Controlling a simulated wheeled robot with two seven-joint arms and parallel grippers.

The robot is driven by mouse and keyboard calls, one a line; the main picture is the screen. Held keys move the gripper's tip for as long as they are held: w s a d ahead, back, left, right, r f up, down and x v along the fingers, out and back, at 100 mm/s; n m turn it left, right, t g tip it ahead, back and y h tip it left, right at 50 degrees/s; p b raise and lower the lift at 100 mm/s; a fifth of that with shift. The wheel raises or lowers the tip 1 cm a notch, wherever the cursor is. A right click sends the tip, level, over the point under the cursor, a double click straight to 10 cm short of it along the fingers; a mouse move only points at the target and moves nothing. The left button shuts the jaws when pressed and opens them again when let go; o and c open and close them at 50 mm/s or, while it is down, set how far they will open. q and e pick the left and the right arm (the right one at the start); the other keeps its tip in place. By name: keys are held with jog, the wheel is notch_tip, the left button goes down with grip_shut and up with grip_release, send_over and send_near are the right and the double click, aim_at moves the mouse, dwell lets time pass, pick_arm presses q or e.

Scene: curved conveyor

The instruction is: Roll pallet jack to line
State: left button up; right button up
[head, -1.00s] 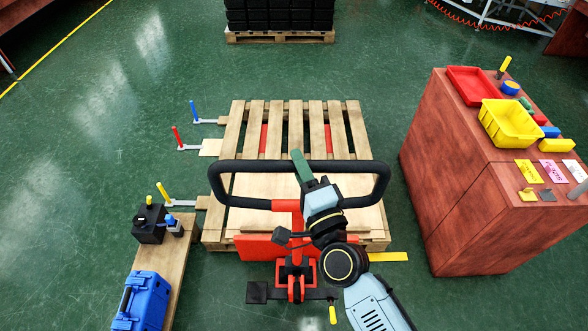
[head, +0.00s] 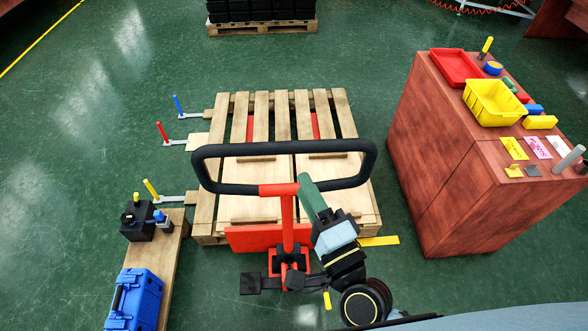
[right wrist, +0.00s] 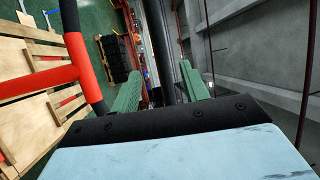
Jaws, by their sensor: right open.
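The pallet jack has a red stem (head: 288,225) and a black loop handle (head: 285,148) standing over a wooden pallet (head: 328,124). Its red frame (head: 264,238) is at the pallet's near edge. My right gripper (head: 306,182) is open, with green fingers at the handle's near bar, just right of the red collar (head: 279,190). In the right wrist view the fingers (right wrist: 161,88) are apart. The red collar (right wrist: 84,72) lies outside them on the left, and a dark bar (right wrist: 160,45) shows between them. Contact cannot be told. My left gripper is out of view.
A reddish-brown cabinet (head: 425,160) with a red tray and yellow bin stands right. A wooden bench (head: 166,262) with a blue case (head: 134,299) stands left. Coloured posts (head: 161,132) line the pallet's left side. A loaded pallet (head: 262,27) is at the back. Green floor is open at left.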

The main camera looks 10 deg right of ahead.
jog(key=v, duration=0.4)
jog(key=shift+b, duration=0.3)
jog(key=s+d+f+n+g+h+b, duration=0.1)
jog(key=d+f+n+g, duration=0.15)
jog(key=f, duration=0.95)
jog(key=s+d+f+n+g+b, duration=0.1)
jog(key=s+f+n+g+b, duration=0.2)
jog(key=f, duration=0.9)
jog(key=d+f+n+g+h, duration=0.1)
jog(key=f+n+g, duration=0.25)
jog(key=f, duration=0.85)
jog(key=s+d+f+n+g+h+b, duration=0.1)
jog(key=s+d+f, duration=0.5)
jog(key=s+f, duration=0.6)
jog(key=s+d+f+n+g+h+b, duration=0.2)
jog(key=s+d+f+n+g, duration=0.3)
jog(key=s+f+g, duration=0.3)
jog(key=s+d+f+h, duration=0.1)
jog(key=s+f, duration=0.2)
jog(key=shift+s+f+n, duration=0.35)
jog(key=shift+s+n, duration=0.05)
jog(key=shift+d, duration=0.1)
